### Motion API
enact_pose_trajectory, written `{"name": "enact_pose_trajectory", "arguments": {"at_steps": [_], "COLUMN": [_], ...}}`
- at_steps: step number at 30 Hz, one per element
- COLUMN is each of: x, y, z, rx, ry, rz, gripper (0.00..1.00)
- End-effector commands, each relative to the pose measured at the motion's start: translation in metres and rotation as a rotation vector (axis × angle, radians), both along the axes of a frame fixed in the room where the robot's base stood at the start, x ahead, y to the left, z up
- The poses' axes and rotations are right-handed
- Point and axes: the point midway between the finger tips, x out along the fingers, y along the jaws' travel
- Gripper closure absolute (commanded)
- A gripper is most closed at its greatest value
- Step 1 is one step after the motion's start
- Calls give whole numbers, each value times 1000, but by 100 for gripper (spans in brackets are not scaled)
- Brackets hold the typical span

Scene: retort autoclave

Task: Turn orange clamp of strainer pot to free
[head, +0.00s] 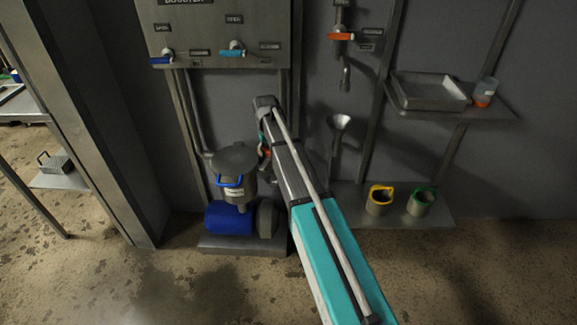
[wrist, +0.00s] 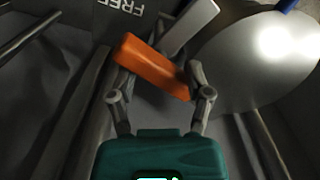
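The strainer pot (head: 236,192) stands low by the wall under a flat grey lid (head: 235,159), which fills the right of the wrist view (wrist: 255,60). The orange clamp (wrist: 150,66) is a bar lying slantwise between my gripper's fingers, its lower right end close to the right finger. Only a little orange shows in the head view (head: 266,151), beside my gripper, right of the lid. My gripper (wrist: 160,85) looks open, its fingers wide apart around the bar; contact is unclear. A grey arm piece lies behind the bar. A FREE label (wrist: 130,5) shows beyond it.
A blue clamp (head: 230,181) is on the pot's front. A blue motor (head: 228,217) sits below. A booster panel (head: 215,35) with handles hangs above. A funnel (head: 340,123) and low shelf (head: 400,216) with two cups are to the right.

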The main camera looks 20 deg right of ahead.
Motion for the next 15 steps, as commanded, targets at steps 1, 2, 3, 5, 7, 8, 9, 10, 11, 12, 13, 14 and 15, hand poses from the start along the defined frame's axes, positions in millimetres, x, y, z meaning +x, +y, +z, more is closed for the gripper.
{"name": "enact_pose_trajectory", "arguments": {"at_steps": [1, 2, 3, 5, 7, 8, 9, 10, 11, 12, 13, 14, 15], "x": [0, 0, 0, 0, 0, 0, 0, 0, 0, 0, 0, 0, 0], "y": [0, 0, 0, 0, 0, 0, 0, 0, 0, 0, 0, 0, 0], "z": [0, 0, 0, 0, 0, 0, 0, 0, 0, 0, 0, 0, 0], "rx": [0, 0, 0, 0, 0, 0, 0, 0, 0, 0, 0, 0, 0], "ry": [0, 0, 0, 0, 0, 0, 0, 0, 0, 0, 0, 0, 0], "rz": [-30, -49, -75, -115, -160, -180, -205, -225, -245, -271, -290, -310, -336], "gripper": [37, 37, 37, 37, 37, 37, 37, 37, 37, 37, 37, 37, 37]}}
